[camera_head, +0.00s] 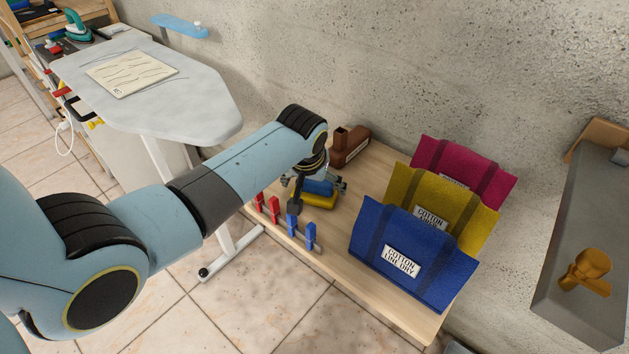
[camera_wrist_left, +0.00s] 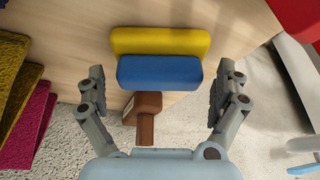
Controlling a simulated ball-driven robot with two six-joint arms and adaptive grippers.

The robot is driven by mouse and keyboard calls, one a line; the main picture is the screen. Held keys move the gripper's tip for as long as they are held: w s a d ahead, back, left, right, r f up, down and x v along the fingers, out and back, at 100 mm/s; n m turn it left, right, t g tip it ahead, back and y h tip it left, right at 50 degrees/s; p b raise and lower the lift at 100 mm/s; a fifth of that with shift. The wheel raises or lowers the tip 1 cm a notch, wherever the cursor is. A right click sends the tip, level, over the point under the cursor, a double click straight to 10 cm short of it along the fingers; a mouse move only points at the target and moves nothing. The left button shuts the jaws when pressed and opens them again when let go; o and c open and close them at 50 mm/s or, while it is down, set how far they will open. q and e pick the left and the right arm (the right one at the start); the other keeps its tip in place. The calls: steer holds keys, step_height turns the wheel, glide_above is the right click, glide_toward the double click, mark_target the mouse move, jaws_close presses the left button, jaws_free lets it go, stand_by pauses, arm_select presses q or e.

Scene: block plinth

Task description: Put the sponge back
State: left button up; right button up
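A blue sponge-like block (camera_wrist_left: 158,73) and a yellow one (camera_wrist_left: 160,41) lie against each other in the left wrist view; I cannot tell whether they are one two-coloured sponge or two. In the head view the blue part (camera_head: 318,187) sits above the yellow part (camera_head: 320,201) on the wooden board, partly hidden by my arm. My left gripper (camera_head: 312,184) is right over them. In the wrist view its fingers (camera_wrist_left: 161,80) stand apart on either side of the blue block, with gaps at both ends. My right gripper is not in view.
Red and blue pegs (camera_head: 293,225) line the board's front edge (camera_head: 345,262). A brown bottle (camera_head: 347,146) lies behind the gripper. Blue, yellow and magenta bags (camera_head: 462,168) stand to the right. An ironing board (camera_head: 190,95) is at left, a grey ledge (camera_head: 570,225) at far right.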

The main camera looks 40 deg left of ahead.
arm_select(q)
steer(key=shift+r, duration=0.1)
steer(key=shift+s+r, duration=0.1)
steer(key=shift+r, duration=0.3)
steer(key=p+v, duration=0.2)
steer(key=v, duration=0.9)
steer(key=shift+s+r, duration=0.1)
